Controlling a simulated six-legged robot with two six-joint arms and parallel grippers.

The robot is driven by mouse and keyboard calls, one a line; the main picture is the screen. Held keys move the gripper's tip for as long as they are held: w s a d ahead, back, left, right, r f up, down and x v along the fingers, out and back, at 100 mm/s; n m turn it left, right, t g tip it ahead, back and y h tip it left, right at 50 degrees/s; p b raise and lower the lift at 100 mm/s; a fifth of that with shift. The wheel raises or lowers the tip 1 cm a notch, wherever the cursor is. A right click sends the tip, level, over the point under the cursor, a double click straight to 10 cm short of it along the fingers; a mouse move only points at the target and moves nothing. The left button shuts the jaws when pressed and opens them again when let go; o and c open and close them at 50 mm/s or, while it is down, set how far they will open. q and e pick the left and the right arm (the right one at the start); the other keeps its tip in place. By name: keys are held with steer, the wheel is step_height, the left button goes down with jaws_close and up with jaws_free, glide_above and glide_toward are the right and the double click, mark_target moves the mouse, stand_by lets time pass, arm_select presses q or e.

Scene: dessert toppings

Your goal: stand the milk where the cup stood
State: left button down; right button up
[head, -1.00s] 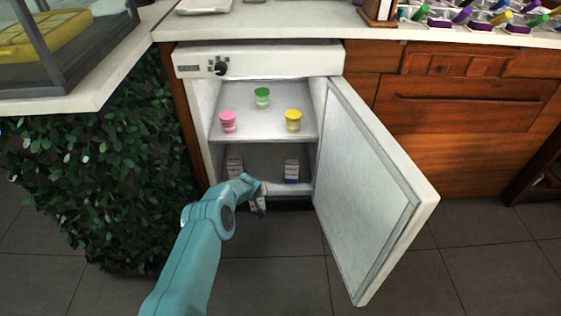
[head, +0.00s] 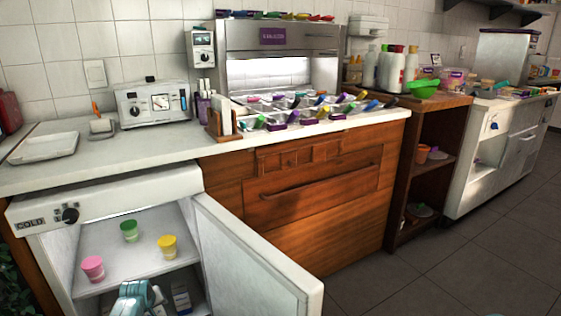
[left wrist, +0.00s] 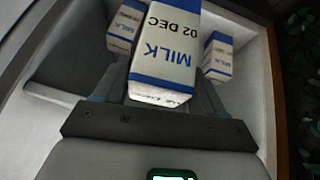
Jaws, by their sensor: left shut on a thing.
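My left gripper (left wrist: 163,88) is shut on a milk carton (left wrist: 168,48), white with blue bands and marked "MILK 02 DEC". In the left wrist view two more milk cartons, one on the left (left wrist: 124,28) and one on the right (left wrist: 218,56), stand behind it. In the head view my teal left arm is at the bottom edge, in front of the open fridge (head: 110,200); the held carton is not clear there. A pink cup (head: 93,268), a green cup (head: 130,231) and a yellow cup (head: 168,246) stand on the upper shelf.
The fridge door (head: 255,270) stands open to the right. The counter above (head: 120,155) holds a white tray (head: 45,147), a small appliance (head: 152,104) and a topping station (head: 285,100). Free floor (head: 430,270) lies at the right.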

arm_select(q)
steer(key=r, duration=0.2)
steer(key=w+d+r, duration=0.1)
steer(key=r, duration=0.1)
steer(key=d+r, duration=0.1)
steer(key=r, duration=0.1)
steer(key=shift+w, duration=0.2)
steer(key=s+d+r+m+h, duration=0.1)
steer(key=s+d+r+m, duration=0.15)
steer(key=d+r, duration=0.5)
steer(key=s+d+r+m+h, duration=0.1)
steer(key=s+d+r, duration=0.35)
steer(key=r, duration=0.65)
steer(key=s+d+f+m+h, duration=0.1)
steer(key=s+d+f+m, duration=0.1)
steer(key=s+d, duration=0.35)
steer(key=s+d+f+m+h, duration=0.1)
steer(key=s+d+f+m, duration=0.15)
steer(key=s, duration=0.55)
steer(key=s+r+p, duration=0.3)
steer(key=r+p, duration=1.1)
steer(key=p, duration=0.2)
steer(key=s+r+p, duration=0.4)
steer(key=r+p, duration=1.1)
steer(key=p, duration=0.1)
steer(key=shift+s+a+r, duration=0.15)
steer(key=shift+r, duration=0.05)
